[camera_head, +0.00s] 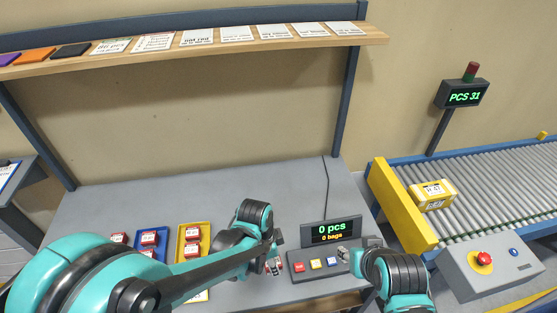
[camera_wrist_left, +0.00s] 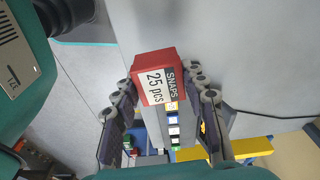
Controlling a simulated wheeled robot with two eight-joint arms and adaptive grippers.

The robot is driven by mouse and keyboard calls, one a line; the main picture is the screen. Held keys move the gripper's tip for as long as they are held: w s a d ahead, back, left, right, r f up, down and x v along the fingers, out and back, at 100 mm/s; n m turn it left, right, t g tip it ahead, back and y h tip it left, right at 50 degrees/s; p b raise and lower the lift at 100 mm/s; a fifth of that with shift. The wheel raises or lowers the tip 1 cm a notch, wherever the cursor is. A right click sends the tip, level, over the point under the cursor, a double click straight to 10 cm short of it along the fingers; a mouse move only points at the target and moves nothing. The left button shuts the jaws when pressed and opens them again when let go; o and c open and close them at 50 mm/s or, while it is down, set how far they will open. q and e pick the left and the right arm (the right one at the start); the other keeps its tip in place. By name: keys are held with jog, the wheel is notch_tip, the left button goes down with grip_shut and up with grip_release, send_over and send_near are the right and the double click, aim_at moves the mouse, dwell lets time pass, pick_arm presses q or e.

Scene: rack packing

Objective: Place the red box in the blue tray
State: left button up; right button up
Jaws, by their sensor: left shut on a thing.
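A red box labelled "SNAPS 25 pcs" (camera_wrist_left: 153,84) is held between the two fingers of my left gripper (camera_wrist_left: 163,92) in the wrist view. In the head view my left gripper (camera_head: 273,262) is over the grey table, left of the button panel; my arm hides much of the area and the box shows only as small bits. The blue tray (camera_head: 153,226) is at the left of the table with red boxes in it, its near part hidden by my arm. My right gripper (camera_head: 344,255) is by the panel's right end; its finger opening is unclear.
A yellow tray (camera_head: 208,228) with red boxes stands right of the blue tray. A counter display (camera_head: 330,231) and button panel (camera_head: 315,265) stand at the table's right. A roller conveyor (camera_head: 490,190) carries a yellow box (camera_head: 432,196). A shelf (camera_head: 200,46) spans above.

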pick_arm(q)
jog(key=w+a+f+n+b, duration=0.1)
jog(key=w+a+n, duration=0.1)
jog(key=a+n, duration=0.2)
jog(key=w+a+f+n+y+b, duration=0.1)
jog(key=w+a+f+n, duration=0.1)
jog(key=a+n, duration=0.3)
jog(key=w+a+f+n+t+b, duration=0.1)
jog(key=w+a+n, duration=0.2)
jog(key=a+n, duration=0.1)
jog(key=shift+a+f+n, duration=0.3)
jog(key=shift+a, duration=0.3)
jog(key=shift+w+a+f+n+y+b, duration=0.1)
jog(key=shift+a+n+y+b, duration=0.2)
jog(key=shift+a+n, duration=0.3)
